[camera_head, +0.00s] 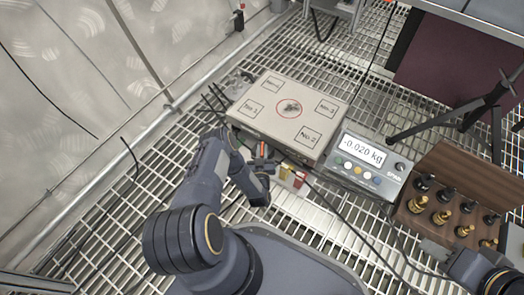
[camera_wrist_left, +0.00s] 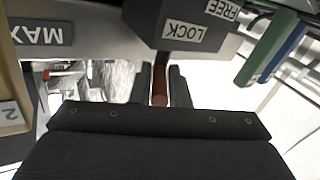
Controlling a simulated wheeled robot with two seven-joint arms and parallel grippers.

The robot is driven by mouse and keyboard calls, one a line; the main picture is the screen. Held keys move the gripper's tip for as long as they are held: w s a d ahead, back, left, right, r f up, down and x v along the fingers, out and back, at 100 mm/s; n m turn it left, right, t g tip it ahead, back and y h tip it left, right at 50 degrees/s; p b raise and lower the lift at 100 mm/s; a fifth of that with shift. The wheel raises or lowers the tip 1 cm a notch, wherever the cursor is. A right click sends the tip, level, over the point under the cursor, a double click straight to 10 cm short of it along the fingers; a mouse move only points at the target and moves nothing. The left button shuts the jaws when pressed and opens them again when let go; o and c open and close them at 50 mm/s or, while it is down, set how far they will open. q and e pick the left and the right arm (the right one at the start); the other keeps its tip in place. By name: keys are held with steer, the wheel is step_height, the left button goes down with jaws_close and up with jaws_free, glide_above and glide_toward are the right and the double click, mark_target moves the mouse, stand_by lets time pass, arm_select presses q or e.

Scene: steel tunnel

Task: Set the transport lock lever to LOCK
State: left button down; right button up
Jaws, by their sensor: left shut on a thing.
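The transport lock lever (camera_wrist_left: 160,86) shows in the left wrist view as a short reddish-brown bar below a dark housing. The housing carries a LOCK label (camera_wrist_left: 185,32) and, to its upper right, a FREE label (camera_wrist_left: 221,9). My left gripper (camera_wrist_left: 161,94) is shut on the lever, one dark finger on each side. The scale display (camera_head: 362,152) reads -0.020 kg. Only part of my right arm shows at the lower right.
A wooden block (camera_head: 450,170) with several brass and black weights stands right of the display. Small yellow and red items (camera_head: 297,178) lie beside my left gripper. Black tripod legs (camera_head: 470,110) stand at the right. Thin cables cross the grating floor (camera_head: 310,235).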

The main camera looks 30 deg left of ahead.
arm_select(q)
steer(key=shift+d, duration=0.15)
steer(key=c, duration=1.4)
jaws_free()
steer(key=shift+c, duration=0.2)
steer(key=p+v, duration=0.3)
steer(key=v, duration=0.4)
steer(key=shift+s, duration=0.35)
